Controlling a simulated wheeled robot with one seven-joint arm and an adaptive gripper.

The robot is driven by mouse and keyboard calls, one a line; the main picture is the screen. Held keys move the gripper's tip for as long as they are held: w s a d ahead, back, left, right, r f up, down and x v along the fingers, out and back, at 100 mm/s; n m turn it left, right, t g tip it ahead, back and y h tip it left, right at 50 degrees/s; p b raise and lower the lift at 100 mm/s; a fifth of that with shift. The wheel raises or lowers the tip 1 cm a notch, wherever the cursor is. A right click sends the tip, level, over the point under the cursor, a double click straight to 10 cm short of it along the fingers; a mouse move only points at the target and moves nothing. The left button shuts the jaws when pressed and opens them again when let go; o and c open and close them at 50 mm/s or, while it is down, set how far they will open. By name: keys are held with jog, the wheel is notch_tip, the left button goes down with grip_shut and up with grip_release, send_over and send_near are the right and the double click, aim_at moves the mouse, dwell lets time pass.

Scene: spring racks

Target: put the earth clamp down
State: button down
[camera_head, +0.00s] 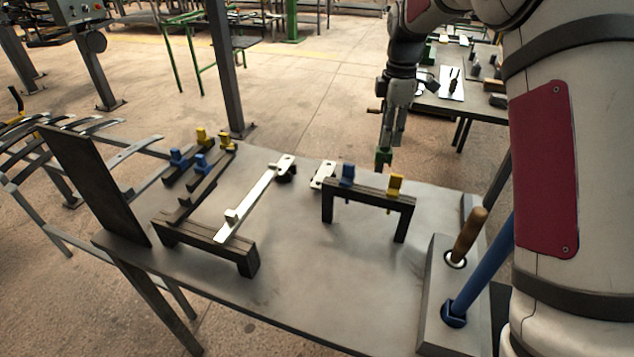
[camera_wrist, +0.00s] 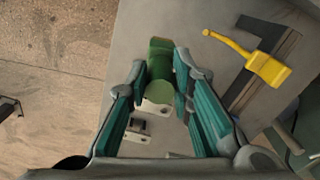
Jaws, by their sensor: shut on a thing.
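The earth clamp appears to be the green piece (camera_wrist: 160,62) between my fingers in the wrist view. Its green end also shows in the head view (camera_head: 383,159), below my fingers, by the far edge of the grey table (camera_head: 290,310). My gripper (camera_wrist: 158,78) is shut on it and points down. In the wrist view a pale metal plate (camera_wrist: 156,108) shows just beyond and below the clamp's round green end. I cannot tell whether the clamp touches the table. My fingers hide part of its sides.
A dark bridge stand (camera_head: 368,196) carries a blue clamp (camera_head: 347,174) and a yellow clamp (camera_head: 395,185). A second stand (camera_head: 205,243) supports a long pale bar (camera_head: 255,200). A holder (camera_head: 437,290) has a wooden handle (camera_head: 470,232). The table is bare between the stands.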

jog(key=shift+d+m, duration=0.1)
jog(key=shift+m, duration=0.7)
notch_tip(320, 180, down, 10)
jog(key=shift+r+p, duration=0.1)
jog(key=shift+p, duration=0.2)
jog(key=shift+f, duration=0.2)
jog(key=c, duration=1.4)
grip_release()
notch_tip(320, 180, up, 12)
jog(key=shift+s+r, duration=0.1)
jog(key=shift+r, duration=0.05)
